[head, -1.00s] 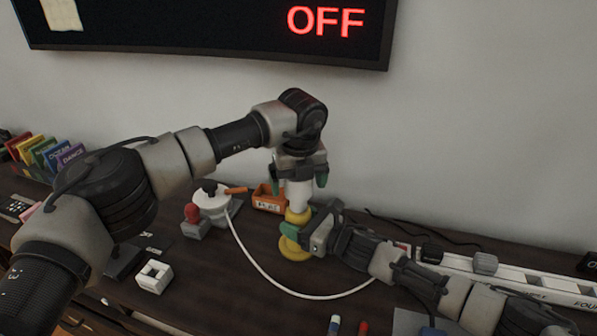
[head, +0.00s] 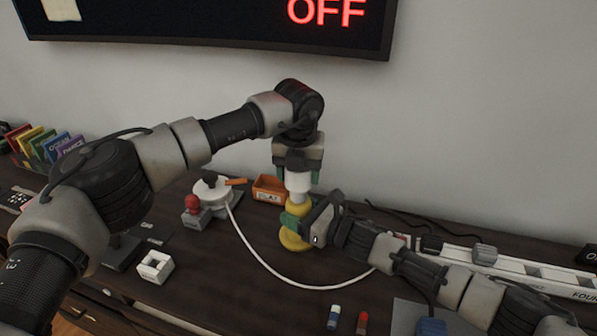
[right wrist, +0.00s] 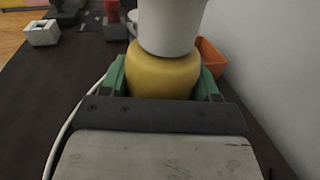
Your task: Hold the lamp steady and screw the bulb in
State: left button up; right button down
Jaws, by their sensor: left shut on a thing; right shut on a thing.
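The yellow lamp (head: 293,242) stands upright on the dark table, with a wide round base and a narrower upper part. My right gripper (head: 293,220) is shut on the lamp's upper part from the right. In the right wrist view its green fingertips lie on both sides of the lamp's yellow body (right wrist: 163,75). The white bulb (head: 298,183) sits on top of the lamp, and it also shows in the right wrist view (right wrist: 170,25). My left gripper (head: 297,165) points down from above and is shut on the bulb.
A white cord (head: 262,262) curves across the table. An orange bin (head: 267,190), a round white device (head: 211,190) and a red-knobbed block (head: 194,212) stand behind and left. A white square block (head: 155,267) is front left. The wall display (head: 210,25) reads OFF.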

pick_arm(q)
jog(key=m, duration=0.4)
jog(key=shift+h, duration=0.3)
jog(key=m, duration=0.6)
jog(key=shift+s+m+g, duration=0.1)
jog(key=shift+m+g, duration=0.3)
jog(key=m, duration=0.4)
jog(key=shift+d+g+h, duration=0.1)
jog(key=shift+g+h, duration=0.2)
jog(key=m, duration=0.4)
jog(key=shift+m, duration=0.3)
jog(key=o, duration=1.1)
jog(key=r, duration=0.4)
jog(key=a+r, duration=0.1)
jog(key=r, duration=0.6)
jog(key=shift+a+r, duration=0.2)
jog(key=shift+r, duration=0.2)
